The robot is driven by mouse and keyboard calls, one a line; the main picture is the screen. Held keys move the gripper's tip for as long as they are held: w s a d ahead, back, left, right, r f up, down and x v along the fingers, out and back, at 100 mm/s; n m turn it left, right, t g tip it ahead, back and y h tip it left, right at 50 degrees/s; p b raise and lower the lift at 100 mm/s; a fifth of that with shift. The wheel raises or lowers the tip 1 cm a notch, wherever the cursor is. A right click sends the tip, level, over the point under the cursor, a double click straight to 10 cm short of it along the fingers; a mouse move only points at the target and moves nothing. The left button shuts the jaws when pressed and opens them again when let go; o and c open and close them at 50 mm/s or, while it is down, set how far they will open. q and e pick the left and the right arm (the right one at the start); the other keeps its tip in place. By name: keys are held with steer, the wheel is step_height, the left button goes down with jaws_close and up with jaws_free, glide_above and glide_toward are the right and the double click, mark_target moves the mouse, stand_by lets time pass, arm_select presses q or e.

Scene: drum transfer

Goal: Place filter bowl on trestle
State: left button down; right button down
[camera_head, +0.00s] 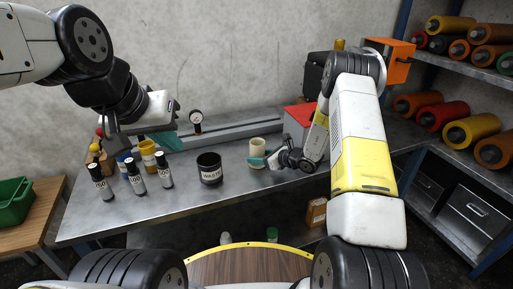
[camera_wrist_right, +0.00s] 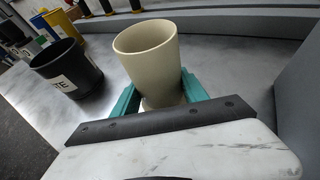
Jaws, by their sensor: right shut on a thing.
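The filter bowl looks to be the cream cup (camera_head: 257,146) near the middle of the steel workbench (camera_head: 225,217). My right gripper (camera_head: 264,161) is shut on this cup, reaching it from the right. In the right wrist view the cup (camera_wrist_right: 147,62) stands upright between my teal fingers (camera_wrist_right: 157,92), with a pale round edge at its foot. I cannot tell whether it touches the bench. My left gripper (camera_head: 168,138) hangs over the back left of the bench, its teal finger showing; its opening is unclear. I cannot tell which thing is the trestle.
A black labelled waste cup (camera_head: 210,170) stands left of the cream cup. Several dark bottles (camera_head: 134,178) and a yellow container (camera_head: 148,150) stand further left. A red box (camera_head: 300,117) is at the right.

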steer(key=c, duration=0.6)
jaws_free()
steer(key=shift+f, duration=0.1)
